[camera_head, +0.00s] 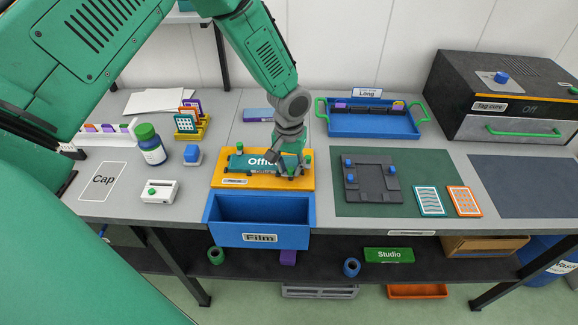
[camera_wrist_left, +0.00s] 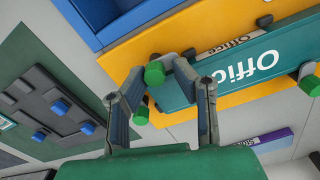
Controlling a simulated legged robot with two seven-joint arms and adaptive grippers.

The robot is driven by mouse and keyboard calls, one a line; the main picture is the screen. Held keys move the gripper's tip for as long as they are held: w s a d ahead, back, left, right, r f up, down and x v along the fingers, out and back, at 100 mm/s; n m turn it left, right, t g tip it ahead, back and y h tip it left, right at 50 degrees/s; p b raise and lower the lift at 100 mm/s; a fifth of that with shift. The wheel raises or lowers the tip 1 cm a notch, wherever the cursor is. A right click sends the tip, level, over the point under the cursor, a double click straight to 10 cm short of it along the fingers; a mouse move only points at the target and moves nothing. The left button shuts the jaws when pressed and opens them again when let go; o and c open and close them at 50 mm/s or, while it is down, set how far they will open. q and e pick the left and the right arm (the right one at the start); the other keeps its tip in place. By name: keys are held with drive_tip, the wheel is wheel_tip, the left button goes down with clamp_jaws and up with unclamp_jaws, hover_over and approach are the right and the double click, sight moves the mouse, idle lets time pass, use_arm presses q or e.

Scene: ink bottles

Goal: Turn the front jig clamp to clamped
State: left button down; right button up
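The orange-yellow jig (camera_head: 262,184) lies on the bench and holds a teal "Office" plate (camera_head: 250,161), also in the left wrist view (camera_wrist_left: 235,75). Green-knobbed clamps sit around the plate. In the left wrist view, one green knob (camera_wrist_left: 154,74) on a dark clamp piece shows at the jig edge nearer the blue bin. A second green knob (camera_wrist_left: 141,116) lies farther back. My left gripper (camera_head: 281,168) is over the jig's right part. Its fingers (camera_wrist_left: 163,66) are apart with the first knob between their tips; contact cannot be told. My right gripper is not in view.
A blue "Film" bin (camera_head: 258,237) is just in front of the jig. A dark fixture with blue knobs (camera_head: 371,184) lies on the green mat (camera_head: 420,170) to the right. A blue tray (camera_head: 372,127) is behind. A white box with a green button (camera_head: 159,192) stands left.

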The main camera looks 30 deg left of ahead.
use_arm(q)
drive_tip(key=shift+d, duration=0.4)
drive_tip(key=shift+s+a+m, duration=0.1)
drive_tip(key=shift+a+m, duration=0.2)
drive_tip(key=shift+m, duration=0.5)
drive_tip(key=m+p, duration=0.1)
drive_tip(key=m, duration=0.2)
drive_tip(key=shift+d, duration=0.2)
drive_tip(key=m, duration=0.4)
drive_tip(key=shift+a+p, duration=0.1)
drive_tip(key=shift+p, duration=0.25)
drive_tip(key=m, duration=0.5)
drive_tip(key=shift+p, duration=0.3)
drive_tip(key=shift+r+m, duration=0.1)
drive_tip(key=shift+m, duration=2)
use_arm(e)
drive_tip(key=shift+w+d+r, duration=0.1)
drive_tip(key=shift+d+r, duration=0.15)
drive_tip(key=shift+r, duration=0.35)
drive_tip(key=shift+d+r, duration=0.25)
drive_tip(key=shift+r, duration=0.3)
